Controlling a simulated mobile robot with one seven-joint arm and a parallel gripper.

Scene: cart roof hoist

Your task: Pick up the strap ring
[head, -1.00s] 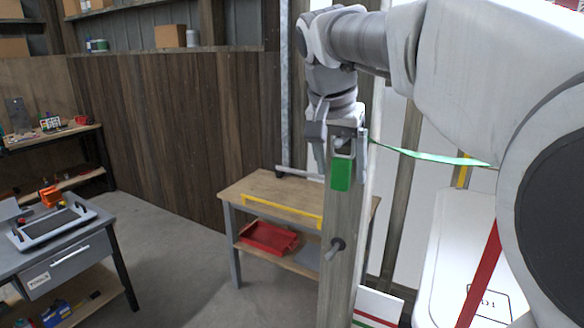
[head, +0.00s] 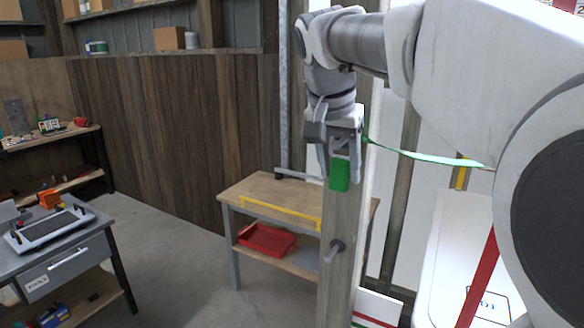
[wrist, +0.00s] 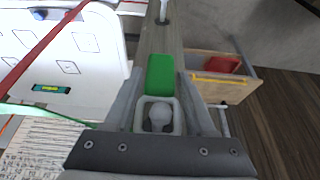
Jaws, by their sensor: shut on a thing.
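The strap ring (wrist: 177,122) is a pale grey loop with a green tag (wrist: 160,74) attached to it. In the wrist view it sits around a rounded grey peg end (wrist: 160,116) on the wooden post (head: 342,215). My gripper (head: 340,165) points down at the post, with its two fingers shut on the ring's sides. In the head view the ring (head: 341,150) shows between the fingers and the green tag (head: 339,175) hangs just below. Whether the ring is clear of the peg cannot be told.
A green strap (head: 430,157) runs right from beside my gripper. Another grey peg (head: 335,250) sticks out lower on the post. A workbench (head: 262,190) with a red tray (head: 266,239) stands behind it. A white panel (head: 455,250) with a red strap (head: 478,280) is at right.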

